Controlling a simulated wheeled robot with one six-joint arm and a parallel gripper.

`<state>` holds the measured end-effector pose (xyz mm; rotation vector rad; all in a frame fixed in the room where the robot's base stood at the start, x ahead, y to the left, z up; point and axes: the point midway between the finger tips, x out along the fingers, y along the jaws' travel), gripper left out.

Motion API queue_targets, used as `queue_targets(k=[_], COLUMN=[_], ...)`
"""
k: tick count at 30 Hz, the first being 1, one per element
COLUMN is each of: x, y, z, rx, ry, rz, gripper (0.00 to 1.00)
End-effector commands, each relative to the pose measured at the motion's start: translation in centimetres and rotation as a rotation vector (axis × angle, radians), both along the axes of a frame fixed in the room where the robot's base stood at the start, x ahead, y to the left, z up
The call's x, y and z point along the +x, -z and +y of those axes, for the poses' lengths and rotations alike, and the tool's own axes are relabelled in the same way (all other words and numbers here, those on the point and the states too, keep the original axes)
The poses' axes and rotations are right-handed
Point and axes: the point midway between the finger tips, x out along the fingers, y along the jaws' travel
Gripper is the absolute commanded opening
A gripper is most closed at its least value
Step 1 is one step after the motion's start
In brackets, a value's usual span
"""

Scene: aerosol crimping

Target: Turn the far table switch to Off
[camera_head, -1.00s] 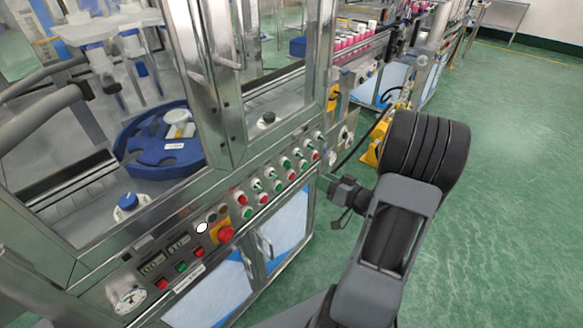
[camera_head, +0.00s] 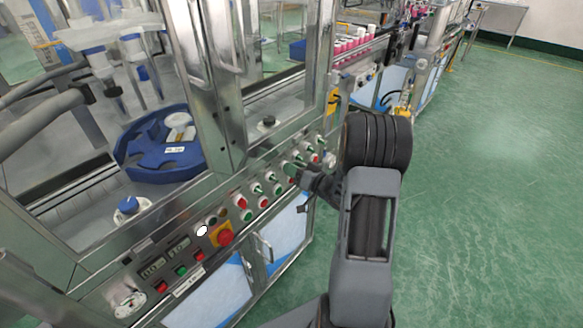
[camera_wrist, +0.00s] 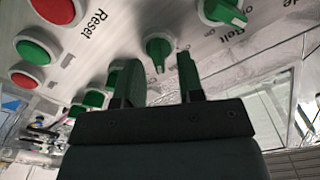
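The metal control panel carries green rotary switches. In the wrist view, one green switch (camera_wrist: 160,48) lies just beyond and roughly between my fingertips, its handle pointing down the picture. A second green switch (camera_wrist: 222,12) sits to its upper right, near the label "Belt" and On/Off marks. Another label is cut off, so I cannot tell which is the far table switch. My gripper (camera_wrist: 156,66) is open and empty, close to the panel. In the head view my gripper (camera_head: 296,176) is at the panel's right half and hides some controls.
Red buttons (camera_wrist: 32,50) and green ones stand near the "Reset" label. In the head view a yellow-backed red emergency button (camera_head: 225,238) is left of my gripper. A blue dish (camera_head: 165,150) is inside the machine. Green floor (camera_head: 480,190) is clear at right.

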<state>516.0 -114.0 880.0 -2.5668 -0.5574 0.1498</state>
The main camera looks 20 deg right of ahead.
Motion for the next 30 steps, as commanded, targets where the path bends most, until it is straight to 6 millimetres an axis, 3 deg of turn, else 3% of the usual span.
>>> queue_targets(k=[14,25,30], x=[0.83,0.80,0.81], y=[0.01,0.00,-0.01], z=[0.41,0.41,0.40], rx=[0.001,0.001,0.000], ry=[0.000,0.000,-0.001], rz=[0.000,0.000,0.000], gripper=[0.35,0.00,0.00])
